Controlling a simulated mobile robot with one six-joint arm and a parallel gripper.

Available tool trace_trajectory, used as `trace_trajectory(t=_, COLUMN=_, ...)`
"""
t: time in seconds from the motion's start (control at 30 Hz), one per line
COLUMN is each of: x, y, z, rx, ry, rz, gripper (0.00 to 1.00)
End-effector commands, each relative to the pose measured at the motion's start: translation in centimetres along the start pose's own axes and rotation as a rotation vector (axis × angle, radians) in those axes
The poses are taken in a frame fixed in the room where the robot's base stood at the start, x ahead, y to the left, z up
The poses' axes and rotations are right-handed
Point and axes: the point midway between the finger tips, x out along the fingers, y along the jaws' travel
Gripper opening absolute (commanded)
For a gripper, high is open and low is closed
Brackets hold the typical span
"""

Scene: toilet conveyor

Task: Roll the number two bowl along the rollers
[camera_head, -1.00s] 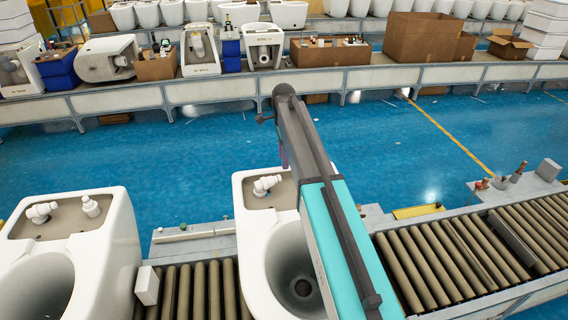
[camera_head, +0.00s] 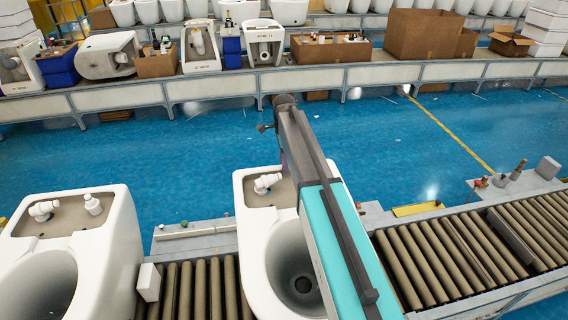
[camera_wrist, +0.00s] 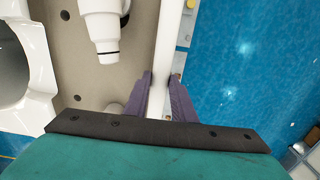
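Two white toilet bowls stand on the roller line in the head view. I take the one under my arm as the number two bowl (camera_head: 262,235); its back ledge has a white fitting (camera_head: 267,183). The other bowl (camera_head: 110,255) is at the left. In the wrist view my gripper (camera_wrist: 160,80) has its purple fingers on either side of the bowl's white rim wall (camera_wrist: 171,35). The rim fills most of the gap; firm contact on both sides is not clear. My arm hides part of the bowl and the fingertips in the head view.
Bare rollers (camera_head: 440,262) run to the right of the bowl, with a dark bar (camera_head: 512,236) lying across them. A small white block (camera_head: 148,282) sits between the bowls. Blue floor (camera_head: 380,150) separates this line from a far bench with cardboard boxes (camera_head: 420,35).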

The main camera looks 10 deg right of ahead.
Motion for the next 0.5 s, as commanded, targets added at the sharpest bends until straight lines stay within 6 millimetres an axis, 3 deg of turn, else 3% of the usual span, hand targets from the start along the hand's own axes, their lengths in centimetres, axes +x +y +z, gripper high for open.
trace_trajectory(t=0.27, x=0.0, y=0.0, z=-0.2, rx=0.001, ry=0.000, rz=0.001, gripper=0.00)
trace_trajectory(t=0.5, x=0.1, y=0.0, z=-3.4, rx=0.005, ry=0.004, rz=0.001, gripper=0.00)
